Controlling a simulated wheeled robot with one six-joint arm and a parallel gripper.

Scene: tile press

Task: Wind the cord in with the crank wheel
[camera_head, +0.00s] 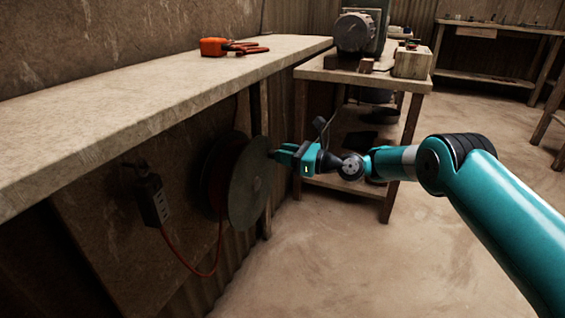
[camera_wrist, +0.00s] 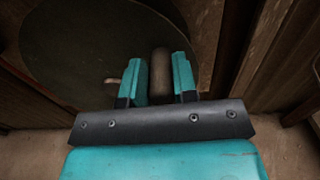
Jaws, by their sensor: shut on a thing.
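The crank wheel (camera_head: 250,184) is a grey-green disc on the front of a reel (camera_head: 218,172) under the bench. The red cord (camera_head: 203,272) hangs from the reel in a loose loop and runs left to a dark socket block (camera_head: 154,201). My gripper (camera_head: 277,154) is at the upper right part of the wheel. In the wrist view, my gripper (camera_wrist: 159,82) is shut on the brown crank handle (camera_wrist: 160,66), which sits between its two teal fingers. The wheel (camera_wrist: 95,50) fills the upper left behind the fingers.
A long workbench (camera_head: 130,88) overhangs the reel, with an orange tool (camera_head: 214,47) on top. A wooden table (camera_head: 385,75) with a grey machine (camera_head: 355,33) stands behind my arm. The floor (camera_head: 330,265) in front is clear.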

